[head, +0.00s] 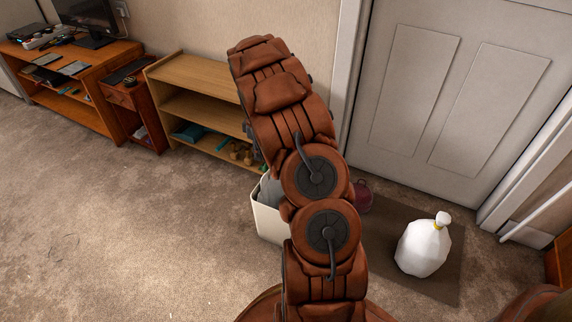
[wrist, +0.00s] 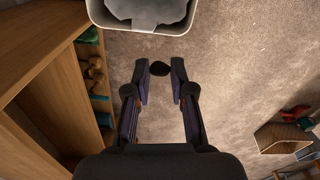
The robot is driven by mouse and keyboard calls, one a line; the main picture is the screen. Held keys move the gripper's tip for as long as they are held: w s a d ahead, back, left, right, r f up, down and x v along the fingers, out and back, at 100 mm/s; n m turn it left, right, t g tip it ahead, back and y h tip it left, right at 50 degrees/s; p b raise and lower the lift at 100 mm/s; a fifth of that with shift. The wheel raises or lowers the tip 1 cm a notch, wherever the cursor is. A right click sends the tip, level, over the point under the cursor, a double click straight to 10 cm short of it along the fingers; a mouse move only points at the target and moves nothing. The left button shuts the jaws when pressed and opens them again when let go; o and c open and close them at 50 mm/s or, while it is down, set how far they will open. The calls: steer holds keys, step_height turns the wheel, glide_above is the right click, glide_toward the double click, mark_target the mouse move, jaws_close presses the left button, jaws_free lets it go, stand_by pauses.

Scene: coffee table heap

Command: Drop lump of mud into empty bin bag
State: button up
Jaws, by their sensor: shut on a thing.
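My gripper (wrist: 162,72) is shut on a small dark lump of mud (wrist: 160,69), held between its fingertips in the wrist view. A white bin (wrist: 98,14) lined with a grey bag (wrist: 145,10) stands just beyond the fingertips at the top of the wrist view, cut off by the frame edge. The lump shows over carpet, short of the bin's near rim. In the head view my arm hides the gripper and lump and covers part of the bin (head: 268,219); a bit of the grey bag (head: 268,190) shows above its rim.
A wooden shelf (wrist: 50,55) with small items runs along the left in the wrist view; it also shows in the head view (head: 195,72). A tied white bag (head: 424,248) stands on a dark mat (head: 440,287) by the door. Carpet at left is clear.

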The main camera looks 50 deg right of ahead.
steer(key=s+d+f+n+b, duration=0.1)
steer(key=s+d+f, duration=0.1)
steer(key=f, duration=0.4)
steer(key=s+d+f+n+b, duration=0.1)
steer(key=s+d+f+b, duration=0.1)
steer(key=d+f, duration=0.3)
steer(key=shift+s+f, duration=0.75)
steer(key=shift+f, duration=0.2)
steer(key=o, duration=0.8)
steer(key=shift+r, duration=0.1)
steer(key=shift+r, duration=5.95)
